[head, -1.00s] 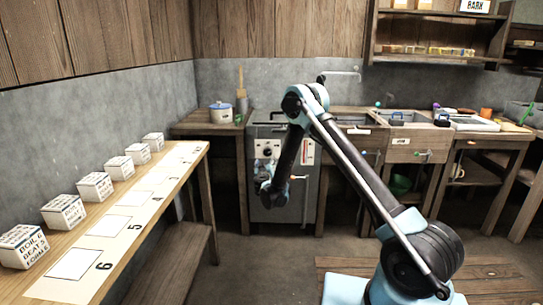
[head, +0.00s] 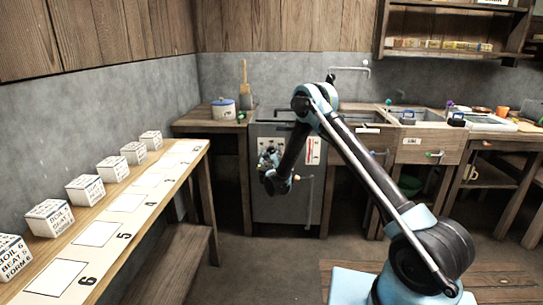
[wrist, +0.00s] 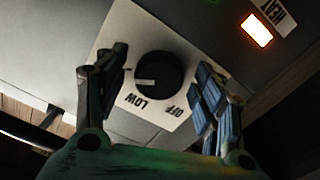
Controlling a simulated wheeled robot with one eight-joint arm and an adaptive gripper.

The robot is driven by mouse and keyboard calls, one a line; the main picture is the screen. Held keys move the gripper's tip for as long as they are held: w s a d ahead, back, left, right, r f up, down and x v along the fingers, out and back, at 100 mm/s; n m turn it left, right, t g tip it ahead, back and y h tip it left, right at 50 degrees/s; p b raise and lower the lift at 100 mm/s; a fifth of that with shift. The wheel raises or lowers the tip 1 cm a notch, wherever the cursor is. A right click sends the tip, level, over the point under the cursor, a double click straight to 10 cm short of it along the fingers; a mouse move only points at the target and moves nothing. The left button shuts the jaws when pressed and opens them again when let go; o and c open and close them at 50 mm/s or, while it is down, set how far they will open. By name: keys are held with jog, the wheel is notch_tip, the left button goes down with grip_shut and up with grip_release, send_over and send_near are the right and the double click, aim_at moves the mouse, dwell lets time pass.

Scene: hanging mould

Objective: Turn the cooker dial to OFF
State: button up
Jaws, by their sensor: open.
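The black dial (wrist: 159,76) sits on a white plate (wrist: 129,30) in the wrist view. Its white mark points to the left of the picture, away from the OFF label at lower right; the LOW label is below it. My gripper (wrist: 161,66) is open, with one finger on each side of the dial. I cannot tell whether either finger touches it. In the head view the grey cooker (head: 286,205) stands against the back wall. My gripper (head: 268,162) is in front of its control panel and hides part of it.
A lit heat lamp (wrist: 257,29) glows beside the dial plate. A long table (head: 150,205) with several lettered boxes runs along the left wall. Sinks and worktops extend to the right.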

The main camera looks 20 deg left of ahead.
jog(key=c, duration=1.1)
jog(key=shift+o, duration=0.2)
jog(key=shift+n, duration=0.4)
jog(key=n, duration=0.4)
jog(key=shift+n, duration=0.3)
jog(key=n, duration=1.2)
jog(key=shift+n, duration=0.3)
jog(key=n, duration=0.5)
jog(key=shift+d+n, duration=0.2)
jog(key=shift+n, duration=0.2)
jog(key=shift+w, duration=0.1)
